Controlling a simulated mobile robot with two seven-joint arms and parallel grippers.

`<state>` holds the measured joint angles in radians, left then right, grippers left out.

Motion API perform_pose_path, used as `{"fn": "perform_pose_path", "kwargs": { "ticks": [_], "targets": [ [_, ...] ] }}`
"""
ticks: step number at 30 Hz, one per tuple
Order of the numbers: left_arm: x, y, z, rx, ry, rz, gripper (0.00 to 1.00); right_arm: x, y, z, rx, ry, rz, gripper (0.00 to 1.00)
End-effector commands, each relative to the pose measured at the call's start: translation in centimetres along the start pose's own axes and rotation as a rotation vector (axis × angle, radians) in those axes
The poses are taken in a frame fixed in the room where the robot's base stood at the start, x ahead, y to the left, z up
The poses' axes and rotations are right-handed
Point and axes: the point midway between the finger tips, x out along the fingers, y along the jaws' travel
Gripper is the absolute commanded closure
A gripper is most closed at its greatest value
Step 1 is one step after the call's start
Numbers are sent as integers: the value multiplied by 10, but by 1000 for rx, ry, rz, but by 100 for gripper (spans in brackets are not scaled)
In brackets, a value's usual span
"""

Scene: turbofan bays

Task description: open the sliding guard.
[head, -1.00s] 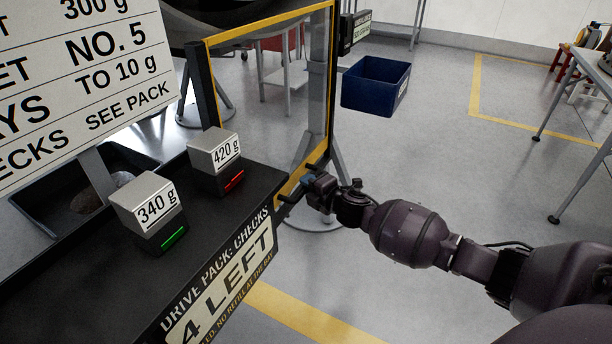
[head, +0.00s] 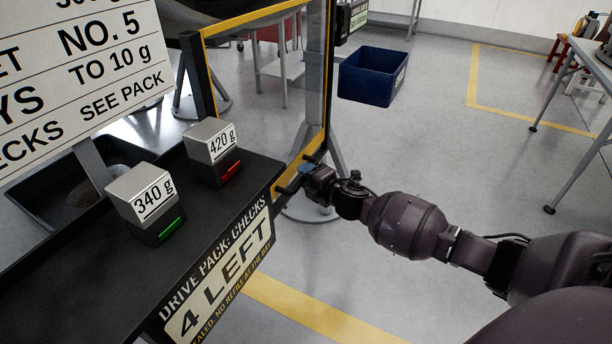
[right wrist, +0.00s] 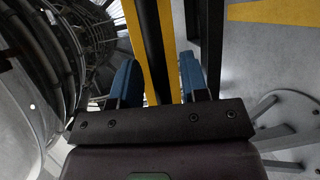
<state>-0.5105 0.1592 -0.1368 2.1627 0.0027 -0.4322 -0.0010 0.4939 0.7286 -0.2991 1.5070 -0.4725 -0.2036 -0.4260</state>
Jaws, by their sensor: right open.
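The sliding guard (head: 250,17) is a see-through panel in a yellow and black frame, upright at the far end of the black bench. My right gripper (head: 296,178) is at the guard's lower right corner, just off the bench end. Gaps show beside the fingers, and I cannot tell whether either one touches. My left gripper is not in view.
On the bench (head: 95,265) stand two scale blocks, one marked 340 g (head: 145,203) and one marked 420 g (head: 213,152). A white sign (head: 75,75) rises at left. A blue bin (head: 372,77) is behind the guard.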

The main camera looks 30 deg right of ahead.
Motion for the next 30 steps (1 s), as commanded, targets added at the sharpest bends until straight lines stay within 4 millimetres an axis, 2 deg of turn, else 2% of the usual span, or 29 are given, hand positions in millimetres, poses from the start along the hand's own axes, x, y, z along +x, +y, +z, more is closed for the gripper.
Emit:
{"fn": "perform_pose_path", "kwargs": {
  "ticks": [7, 18, 24, 30],
  "targets": [
    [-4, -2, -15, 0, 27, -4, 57, -36, 5, 1, 0, -1, 4, 59],
    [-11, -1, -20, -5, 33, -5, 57, -89, 2, 0, 0, 0, 2, 59],
    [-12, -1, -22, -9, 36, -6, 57, -100, 1, 0, 0, 0, 1, 59],
    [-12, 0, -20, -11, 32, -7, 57, -102, 0, 0, 0, 0, 0, 59]
  ]
}}
